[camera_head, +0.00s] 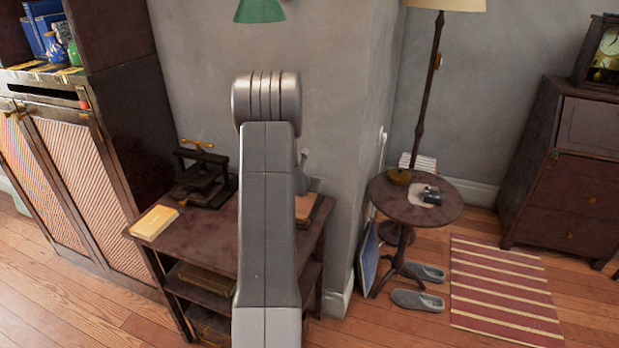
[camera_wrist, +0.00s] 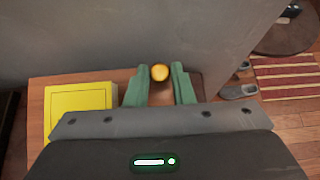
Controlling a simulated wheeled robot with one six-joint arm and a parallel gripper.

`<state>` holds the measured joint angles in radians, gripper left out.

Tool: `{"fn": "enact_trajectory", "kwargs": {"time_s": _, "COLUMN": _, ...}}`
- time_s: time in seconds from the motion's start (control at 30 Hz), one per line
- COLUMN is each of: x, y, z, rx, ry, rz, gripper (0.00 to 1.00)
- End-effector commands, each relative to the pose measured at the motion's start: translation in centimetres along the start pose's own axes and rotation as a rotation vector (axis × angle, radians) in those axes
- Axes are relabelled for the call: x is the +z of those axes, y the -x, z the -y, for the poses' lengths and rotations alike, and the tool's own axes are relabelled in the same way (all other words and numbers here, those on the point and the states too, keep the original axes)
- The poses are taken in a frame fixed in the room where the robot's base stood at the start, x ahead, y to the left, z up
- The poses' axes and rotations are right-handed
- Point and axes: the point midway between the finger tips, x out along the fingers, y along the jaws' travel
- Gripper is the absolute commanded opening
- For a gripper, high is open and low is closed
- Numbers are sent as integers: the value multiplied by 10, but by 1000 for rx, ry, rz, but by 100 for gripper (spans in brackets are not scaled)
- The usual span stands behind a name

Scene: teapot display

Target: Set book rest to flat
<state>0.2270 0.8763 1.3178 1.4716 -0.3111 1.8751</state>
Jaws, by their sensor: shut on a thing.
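My gripper (camera_wrist: 160,69) shows in the wrist view as two green fingers. They are closed on a round brass-yellow knob (camera_wrist: 160,73), which sits between the fingertips. Brown wood shows below the knob. My arm stands in front of the table in the head view and hides my gripper and the knob there. An orange-brown flat thing (camera_head: 304,207) with a dark edge shows just right of my arm on the dark table (camera_head: 205,240). It may be part of the book rest, but most of it is hidden, and I cannot tell its tilt.
A yellow book (camera_head: 153,222) lies at the table's left end. A dark press (camera_head: 203,183) with a brass handle stands behind it. A yellow square-cornered thing (camera_wrist: 78,108) shows left of my fingers. The wall is close behind. A round side table (camera_head: 415,205) stands right.

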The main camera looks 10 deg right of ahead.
Motion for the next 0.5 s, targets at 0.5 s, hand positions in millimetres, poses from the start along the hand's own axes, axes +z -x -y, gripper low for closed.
{"fn": "enact_trajectory", "kwargs": {"time_s": 0.5, "x": -10, "y": -27, "z": 0, "rx": 1, "ry": -2, "rz": 12, "gripper": 0}}
